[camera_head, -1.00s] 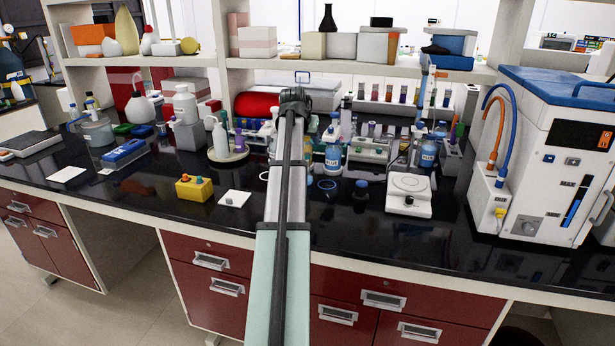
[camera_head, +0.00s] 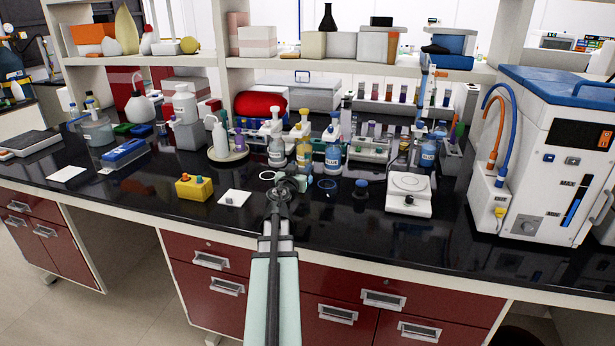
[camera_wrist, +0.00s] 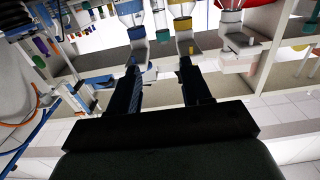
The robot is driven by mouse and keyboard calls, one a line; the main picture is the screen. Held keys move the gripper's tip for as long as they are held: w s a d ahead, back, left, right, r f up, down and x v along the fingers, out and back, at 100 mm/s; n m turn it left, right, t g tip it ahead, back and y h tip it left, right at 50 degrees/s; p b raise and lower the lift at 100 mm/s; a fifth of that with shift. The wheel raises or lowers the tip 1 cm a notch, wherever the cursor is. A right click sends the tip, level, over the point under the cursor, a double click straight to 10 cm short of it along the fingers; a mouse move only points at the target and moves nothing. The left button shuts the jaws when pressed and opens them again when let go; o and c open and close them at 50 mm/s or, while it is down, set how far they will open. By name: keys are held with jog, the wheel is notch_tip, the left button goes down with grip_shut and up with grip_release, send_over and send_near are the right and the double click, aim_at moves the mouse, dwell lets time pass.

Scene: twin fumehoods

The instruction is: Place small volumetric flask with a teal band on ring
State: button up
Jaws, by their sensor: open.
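My gripper (camera_head: 286,187) is over the front middle of the black bench in the head view, seen from behind along my arm. In the wrist view my gripper (camera_wrist: 159,68) has its two dark fingers apart, with nothing held between them.
Wash bottles with white (camera_head: 276,150), yellow (camera_head: 304,150) and blue (camera_head: 333,155) parts stand behind the rings. A balance (camera_head: 408,193) is to the right, a yellow box (camera_head: 194,188) to the left. A large white machine (camera_head: 540,160) fills the right end.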

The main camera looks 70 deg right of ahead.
aim_at(308, 155)
jog(key=d, duration=0.8)
jog(key=shift+d, duration=0.3)
jog(key=shift+w+d+f, duration=0.1)
jog(key=shift+d+f, duration=0.05)
jog(key=shift+d, duration=1.15)
jog(key=shift+w+d+f, duration=0.1)
jog(key=shift+d+f, duration=0.05)
jog(key=shift+d, duration=1.15)
jog(key=shift+c, duration=0.4)
grip_shut()
